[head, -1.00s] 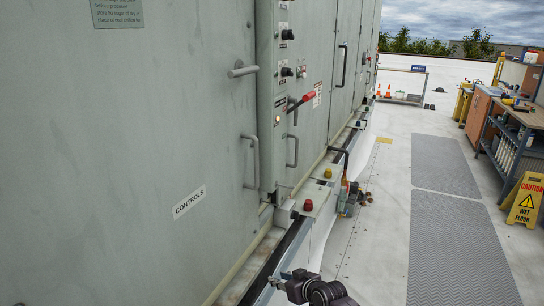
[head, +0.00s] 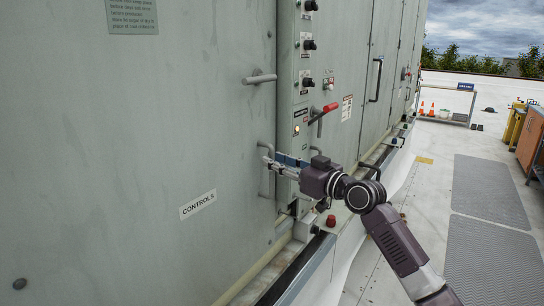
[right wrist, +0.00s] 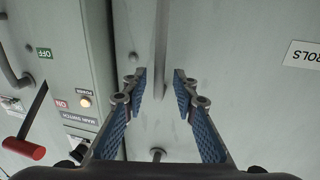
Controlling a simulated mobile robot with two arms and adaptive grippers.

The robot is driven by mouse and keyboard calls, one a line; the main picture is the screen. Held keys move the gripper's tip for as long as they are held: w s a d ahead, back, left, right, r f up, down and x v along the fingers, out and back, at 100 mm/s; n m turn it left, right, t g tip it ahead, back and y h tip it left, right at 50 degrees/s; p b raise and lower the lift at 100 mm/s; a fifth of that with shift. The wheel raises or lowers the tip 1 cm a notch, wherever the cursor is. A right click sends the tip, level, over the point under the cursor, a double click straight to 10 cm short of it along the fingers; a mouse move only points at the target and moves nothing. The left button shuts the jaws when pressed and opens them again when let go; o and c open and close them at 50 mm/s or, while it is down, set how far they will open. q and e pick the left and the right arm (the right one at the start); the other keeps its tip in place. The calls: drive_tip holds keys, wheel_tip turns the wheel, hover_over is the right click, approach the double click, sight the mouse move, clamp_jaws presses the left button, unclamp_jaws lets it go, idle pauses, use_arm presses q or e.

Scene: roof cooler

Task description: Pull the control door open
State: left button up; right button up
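The control door (head: 130,160) is a large grey-green panel with a CONTROLS label (head: 198,204). It looks shut against the cabinet. Its vertical bar handle (head: 262,182) is near the right edge and partly hidden by my right gripper (head: 274,160). In the right wrist view, my right gripper (right wrist: 159,80) is open, with blue pads apart. The handle bar (right wrist: 161,45) lines up between the two fingertips, with a gap on each side; whether the tips reach past it I cannot tell. My left gripper is not in view.
A lever latch (head: 259,79) sits above the handle. The switch panel beside the door has a red-gripped main switch (head: 324,111) and a lit lamp (head: 297,129). A ledge (head: 296,270) runs below the door. Grey mats (head: 490,190) lie on open roof to the right.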

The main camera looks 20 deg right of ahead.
drive_tip(key=shift+x, duration=1.25)
drive_tip(key=shift+c, duration=0.6)
clamp_jaws()
